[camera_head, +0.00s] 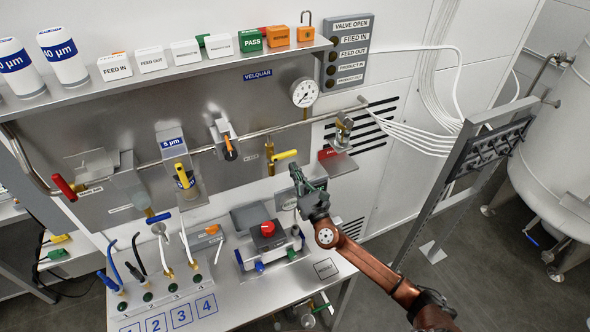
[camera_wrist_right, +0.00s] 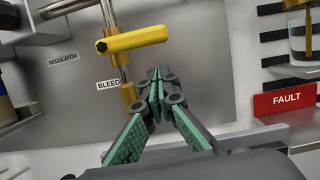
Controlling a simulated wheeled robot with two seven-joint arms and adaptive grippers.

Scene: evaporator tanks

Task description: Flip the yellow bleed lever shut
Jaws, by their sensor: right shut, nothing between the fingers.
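The yellow bleed lever (camera_head: 285,155) sits on the upright brass bleed valve (camera_head: 269,160) below the pipe on the steel panel. In the right wrist view the lever (camera_wrist_right: 138,39) lies nearly level across the brass stem, its free end to the right. The "BLEED" label (camera_wrist_right: 108,85) is just below it. My right gripper (camera_head: 295,170) is shut and empty, just below the lever's free end in the head view. In the right wrist view its fingertips (camera_wrist_right: 154,78) are below the lever, with a visible gap. My left gripper is out of view.
A pressure gauge (camera_head: 304,92) hangs above the valve. A box with a red button (camera_head: 267,229) stands on the bench below.

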